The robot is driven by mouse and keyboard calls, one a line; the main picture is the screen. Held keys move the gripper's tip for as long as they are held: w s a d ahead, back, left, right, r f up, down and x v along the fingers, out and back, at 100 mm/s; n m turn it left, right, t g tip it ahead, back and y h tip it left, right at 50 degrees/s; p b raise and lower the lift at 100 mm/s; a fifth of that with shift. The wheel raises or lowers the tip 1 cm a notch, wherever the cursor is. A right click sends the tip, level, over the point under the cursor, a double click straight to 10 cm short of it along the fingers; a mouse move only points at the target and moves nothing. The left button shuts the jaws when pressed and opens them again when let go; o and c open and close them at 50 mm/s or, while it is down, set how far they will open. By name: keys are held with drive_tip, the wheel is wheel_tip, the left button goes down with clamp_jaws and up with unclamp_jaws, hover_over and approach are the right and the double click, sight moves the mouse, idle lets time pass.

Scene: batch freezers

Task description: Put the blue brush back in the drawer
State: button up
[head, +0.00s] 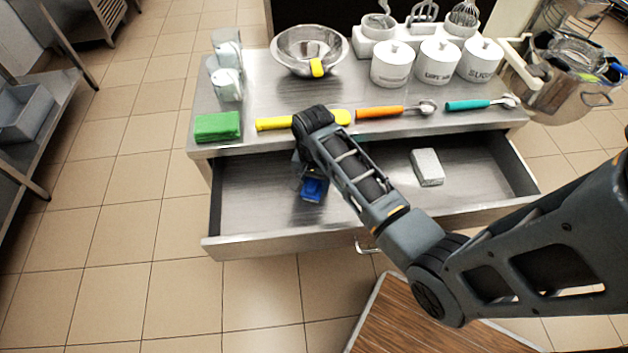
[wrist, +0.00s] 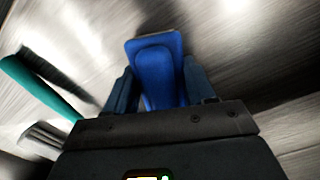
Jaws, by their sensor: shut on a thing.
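The blue brush (head: 314,189) shows in the head view below my gripper (head: 308,172), over the left part of the open drawer (head: 250,185). In the wrist view the brush (wrist: 158,72) sits between the two fingers of my gripper (wrist: 158,88), which are shut on it. My wrist and arm hide part of the brush and of the drawer's middle in the head view. I cannot tell whether the brush touches the drawer floor.
A light grey block (head: 427,167) lies in the drawer's right part. On the counter above are a green block (head: 217,127), yellow (head: 275,123), orange (head: 380,112) and teal (head: 475,104) handled tools, a steel bowl (head: 300,42) and white canisters (head: 437,62). The drawer's left end has bare floor.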

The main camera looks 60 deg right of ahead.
drive_tip(key=shift+f, duration=0.1)
drive_tip(key=o, duration=1.3)
wheel_tip(320, 180, up, 12)
drive_tip(key=shift+r, duration=0.15)
drive_tip(key=shift+w, duration=0.1)
